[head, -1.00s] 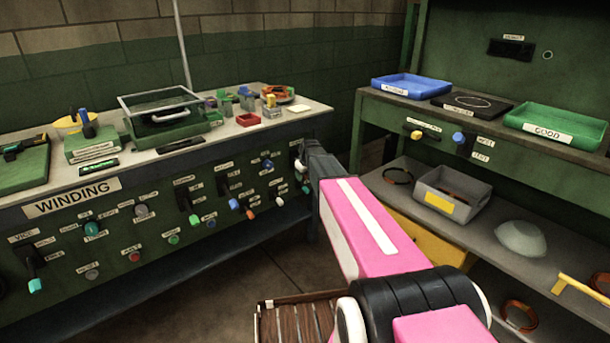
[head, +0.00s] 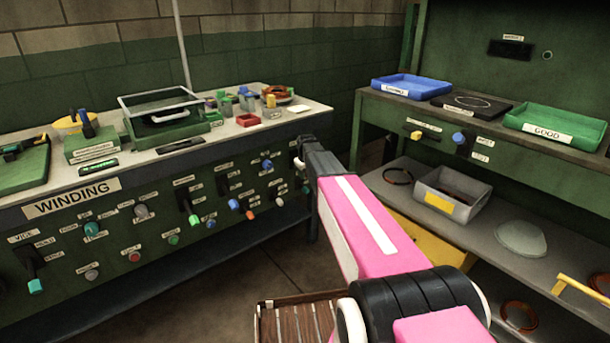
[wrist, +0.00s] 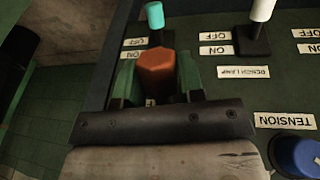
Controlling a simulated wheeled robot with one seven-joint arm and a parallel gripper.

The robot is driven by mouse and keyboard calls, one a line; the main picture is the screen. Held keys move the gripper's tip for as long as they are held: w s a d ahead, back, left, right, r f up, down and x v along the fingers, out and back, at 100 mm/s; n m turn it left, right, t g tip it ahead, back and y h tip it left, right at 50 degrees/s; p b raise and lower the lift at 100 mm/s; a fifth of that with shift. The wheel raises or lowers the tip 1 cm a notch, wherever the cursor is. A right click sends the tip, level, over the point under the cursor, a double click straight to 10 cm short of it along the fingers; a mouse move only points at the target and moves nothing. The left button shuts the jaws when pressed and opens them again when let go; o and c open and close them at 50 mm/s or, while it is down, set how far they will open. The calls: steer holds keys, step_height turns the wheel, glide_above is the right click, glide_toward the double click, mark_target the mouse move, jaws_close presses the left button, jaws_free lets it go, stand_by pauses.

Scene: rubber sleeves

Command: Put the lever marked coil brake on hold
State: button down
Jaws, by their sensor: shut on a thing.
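In the wrist view my gripper (wrist: 158,92) has its green fingers closed on an orange-brown six-sided knob (wrist: 155,68). The knob hides what it is mounted on, and I cannot read a coil brake or hold label beside it. In the head view my gripper (head: 301,162) is at the right end of the green winding panel (head: 130,218), and my arm hides most of what it holds.
In the wrist view a teal-tipped lever (wrist: 155,15) and a white-tipped bench lamp lever (wrist: 262,12) are close by, with a blue tension knob (wrist: 300,155). The winding bench top (head: 315,108) carries trays and parts. A shelf unit with a green tray (head: 560,122) stands right.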

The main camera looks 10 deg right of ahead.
steer(key=shift+s+d+r+g+h, duration=0.1)
steer(key=shift+s+r+g+h, duration=0.1)
steer(key=shift+r+g+h, duration=1.25)
steer(key=shift+r+g+y, duration=0.2)
steer(key=shift+g+y, duration=0.15)
steer(key=shift+g, duration=0.2)
steer(key=c, duration=0.7)
jaws_free()
steer(key=shift+c, duration=0.2)
steer(key=shift+r, duration=0.1)
steer(key=shift+r, duration=0.25)
steer(key=v, duration=0.4)
steer(key=shift+s+d, duration=0.15)
steer(key=shift+s, duration=0.2)
steer(key=s+a+r, duration=0.5)
steer(key=a+r, duration=0.1)
steer(key=a, duration=0.3)
steer(key=shift+s+a+r, duration=0.2)
steer(key=shift+s+a, duration=0.05)
